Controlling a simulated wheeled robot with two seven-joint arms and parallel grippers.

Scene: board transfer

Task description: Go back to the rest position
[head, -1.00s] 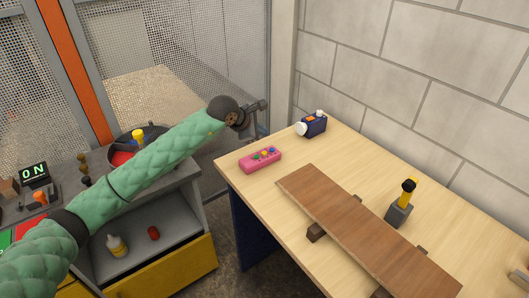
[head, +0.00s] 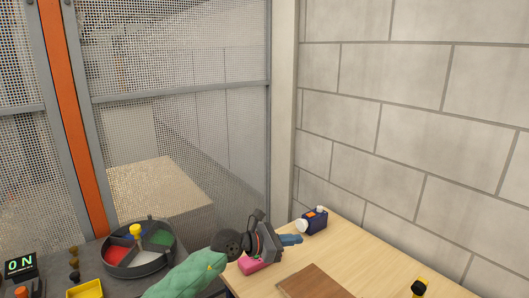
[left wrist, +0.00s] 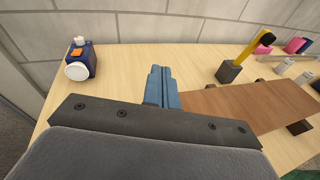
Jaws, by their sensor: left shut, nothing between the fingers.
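My left gripper (head: 290,240) reaches in from the bottom of the head view over the near left corner of the wooden table. Its blue fingers are together, with nothing between them, and they also show in the left wrist view (left wrist: 162,87). In the head view the fingers point toward the dark blue device (head: 313,221) with an orange top and a white knob, seen too in the left wrist view (left wrist: 82,60). The pink controller (head: 252,264) is partly hidden behind the gripper. My right gripper is not in view.
A brown board (left wrist: 240,107) lies on the table (left wrist: 125,65). A holder (left wrist: 229,71) with a yellow-handled tool stands beyond it. A round sectioned tray (head: 138,262) is on the grey bench at left. A mesh fence (head: 190,110) and block wall (head: 410,120) stand behind.

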